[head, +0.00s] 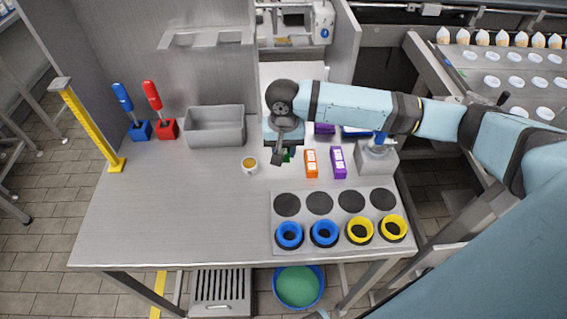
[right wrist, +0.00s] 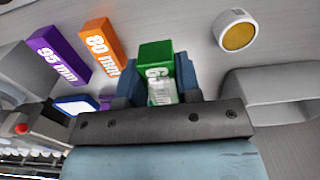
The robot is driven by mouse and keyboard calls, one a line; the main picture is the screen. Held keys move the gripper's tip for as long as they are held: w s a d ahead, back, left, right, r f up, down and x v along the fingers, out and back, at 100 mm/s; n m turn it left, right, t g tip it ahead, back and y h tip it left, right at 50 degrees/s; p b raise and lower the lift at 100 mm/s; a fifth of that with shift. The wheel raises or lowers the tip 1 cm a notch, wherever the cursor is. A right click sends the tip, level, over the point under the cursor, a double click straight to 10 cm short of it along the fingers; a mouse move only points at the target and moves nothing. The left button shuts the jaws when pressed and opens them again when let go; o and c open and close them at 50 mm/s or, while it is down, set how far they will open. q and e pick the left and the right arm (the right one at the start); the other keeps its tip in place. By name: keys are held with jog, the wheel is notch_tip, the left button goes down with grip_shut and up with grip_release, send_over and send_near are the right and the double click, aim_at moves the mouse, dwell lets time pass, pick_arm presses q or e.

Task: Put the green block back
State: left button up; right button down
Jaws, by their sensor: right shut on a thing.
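The green block (right wrist: 155,52) with white lettering is between the fingers of my right gripper (right wrist: 157,80) in the right wrist view. The fingers press on its two sides. In the head view my right gripper (head: 283,156) hangs over the back middle of the table, and only a little of the green block (head: 286,155) shows beside it. I cannot tell whether the block touches the table. An orange block (head: 311,163) marked 80 mm and a purple block (head: 338,162) marked 95 mm lie to its right. My left gripper is not in view.
A yellow-topped round cup (head: 249,165) stands left of the gripper, with a grey bin (head: 214,126) behind it. A board (head: 335,247) with blue and yellow rings is in front. A grey device (head: 377,158) stands right. The table's left front is clear.

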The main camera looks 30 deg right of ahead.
aim_at(283, 170)
notch_tip(283, 170, down, 2)
jog(key=shift+f, duration=0.1)
notch_tip(283, 170, down, 4)
jog(key=shift+r, duration=0.15)
jog(key=c, duration=0.8)
grip_release()
notch_tip(283, 170, up, 12)
jog(key=shift+r, duration=0.1)
